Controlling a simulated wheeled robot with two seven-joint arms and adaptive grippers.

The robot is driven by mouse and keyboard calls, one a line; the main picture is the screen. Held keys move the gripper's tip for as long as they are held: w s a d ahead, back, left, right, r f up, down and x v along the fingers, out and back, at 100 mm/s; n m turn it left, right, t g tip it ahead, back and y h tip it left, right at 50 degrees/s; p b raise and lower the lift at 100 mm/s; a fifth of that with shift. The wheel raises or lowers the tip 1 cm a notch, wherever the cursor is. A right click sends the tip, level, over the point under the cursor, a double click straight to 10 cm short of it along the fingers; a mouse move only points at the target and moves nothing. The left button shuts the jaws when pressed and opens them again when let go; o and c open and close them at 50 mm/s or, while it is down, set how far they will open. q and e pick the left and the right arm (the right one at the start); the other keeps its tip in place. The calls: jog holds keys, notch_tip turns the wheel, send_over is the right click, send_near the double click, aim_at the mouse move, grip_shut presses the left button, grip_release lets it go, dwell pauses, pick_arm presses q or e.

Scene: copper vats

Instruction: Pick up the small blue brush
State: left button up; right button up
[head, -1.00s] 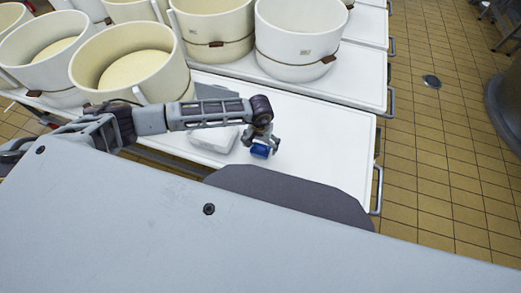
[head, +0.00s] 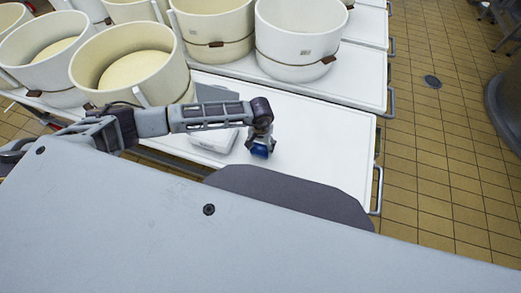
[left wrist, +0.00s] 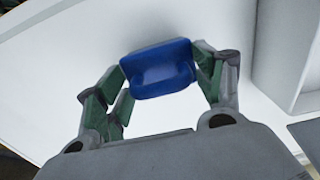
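The small blue brush (head: 260,151) is at the white table top, just in front of my body, partly covered by my left gripper in the head view. In the left wrist view the blue brush (left wrist: 160,69) sits between the two green-padded fingers, with a pad against each end. My left gripper (head: 261,149) points down and is shut on it. I cannot tell whether the brush still touches the table. My right gripper is not in view.
A white box (head: 213,138) stands left of the gripper, partly behind my arm. Large cream buckets (head: 134,62) and a white bucket (head: 297,40) stand behind. The white table (head: 325,150) is clear to the right, with tiled floor (head: 440,150) beyond.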

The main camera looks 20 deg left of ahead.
pick_arm(q)
jog(key=shift+s+f, duration=0.15)
jog(key=c, duration=0.4)
jog(key=shift+s+f, duration=0.1)
jog(key=shift+c, duration=0.4)
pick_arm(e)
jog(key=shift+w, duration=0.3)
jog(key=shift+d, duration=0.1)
pick_arm(q)
jog(key=shift+r, duration=0.25)
jog(key=shift+c, duration=0.7)
jog(key=r, duration=0.8)
jog(key=shift+w+p, duration=0.25)
jog(key=shift+p, duration=0.05)
jog(key=shift+r, duration=0.9)
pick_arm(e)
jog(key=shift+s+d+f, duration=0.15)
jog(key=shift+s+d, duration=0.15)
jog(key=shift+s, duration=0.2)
